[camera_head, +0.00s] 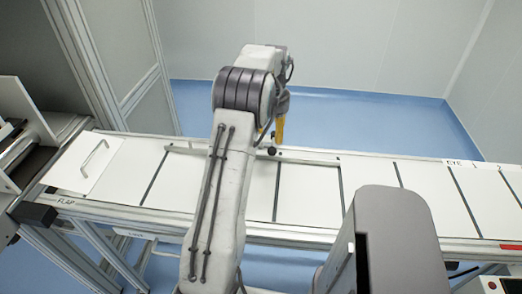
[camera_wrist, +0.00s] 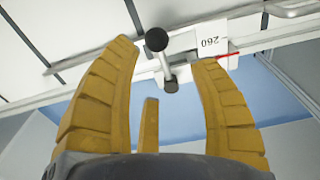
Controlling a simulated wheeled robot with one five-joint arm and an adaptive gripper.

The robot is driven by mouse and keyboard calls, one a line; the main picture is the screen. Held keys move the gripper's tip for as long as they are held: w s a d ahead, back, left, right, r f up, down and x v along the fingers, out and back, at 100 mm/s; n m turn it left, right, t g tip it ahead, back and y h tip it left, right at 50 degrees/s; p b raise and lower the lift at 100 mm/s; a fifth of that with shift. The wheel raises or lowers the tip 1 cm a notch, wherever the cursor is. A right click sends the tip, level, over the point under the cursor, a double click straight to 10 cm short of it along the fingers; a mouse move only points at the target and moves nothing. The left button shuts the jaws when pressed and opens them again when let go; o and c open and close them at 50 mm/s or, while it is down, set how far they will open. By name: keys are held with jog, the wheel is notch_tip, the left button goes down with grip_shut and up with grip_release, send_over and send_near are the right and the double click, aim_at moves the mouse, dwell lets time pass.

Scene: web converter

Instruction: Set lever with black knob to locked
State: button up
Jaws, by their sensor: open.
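The lever has a round black knob (camera_wrist: 157,39) on a short metal shaft (camera_wrist: 163,62), with a second, smaller black end (camera_wrist: 171,86) below in the wrist view. In the head view a small black knob (camera_head: 271,151) shows just below my gripper (camera_head: 280,125), close to the rail. In the wrist view my yellow fingers (camera_wrist: 168,56) are apart, and the knob and shaft appear in the gap between their tips. I cannot tell whether either finger touches the lever. My arm hides part of the rail.
A white conveyor bed with dark cross strips (camera_head: 308,205) runs across the view. A flap with a handle (camera_head: 94,157) lies at left. A grey housing (camera_head: 398,240) stands at front right. A white "260" label (camera_wrist: 211,42) and red pointer (camera_wrist: 228,55) are beside the lever.

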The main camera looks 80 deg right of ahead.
aim_at(272, 148)
jog(key=shift+a+f+y, duration=0.15)
jog(key=shift+a+y, duration=0.15)
jog(key=shift+a, duration=0.2)
jog(key=shift+f, duration=3.55)
jog(key=shift+o, duration=0.2)
grip_shut()
